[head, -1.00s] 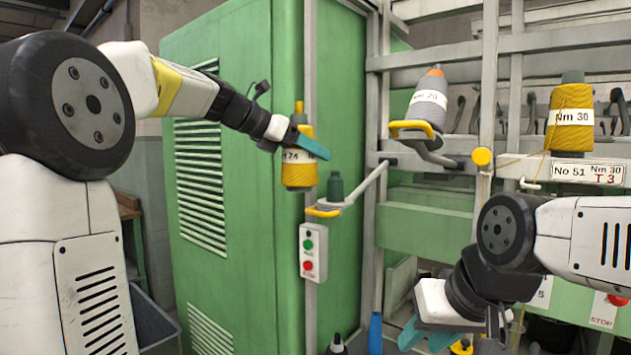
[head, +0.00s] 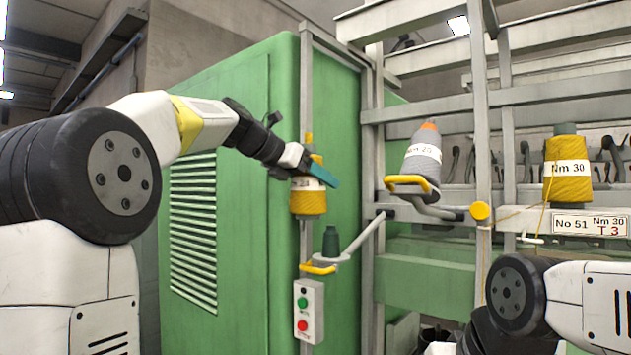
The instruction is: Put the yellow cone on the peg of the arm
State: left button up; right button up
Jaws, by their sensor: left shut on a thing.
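The yellow cone (head: 307,204) with a white label hangs upright in my left gripper (head: 318,172), which is shut on its upper part. The cone is above and a little left of the green peg (head: 330,240), apart from it. The peg stands on a grey arm (head: 362,237) with a yellow handle (head: 318,268), and it is bare. My right gripper is below the bottom edge of the head view; only part of my right arm shows at the lower right.
A grey cone (head: 422,160) sits tilted on another holder to the right. Another yellow cone (head: 567,178) labelled Nm 30 stands at the far right. A green cabinet (head: 240,160) is behind my left arm. A button box (head: 308,311) hangs below the peg.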

pick_arm(q)
jog(key=shift+w+d, duration=2.7)
jog(key=shift+w, duration=1)
jog(key=shift+f, duration=4.85)
jog(key=o, duration=1.9)
jog(key=shift+o, duration=0.4)
jog(key=shift+f, duration=0.1)
jog(key=shift+s+a, duration=0.1)
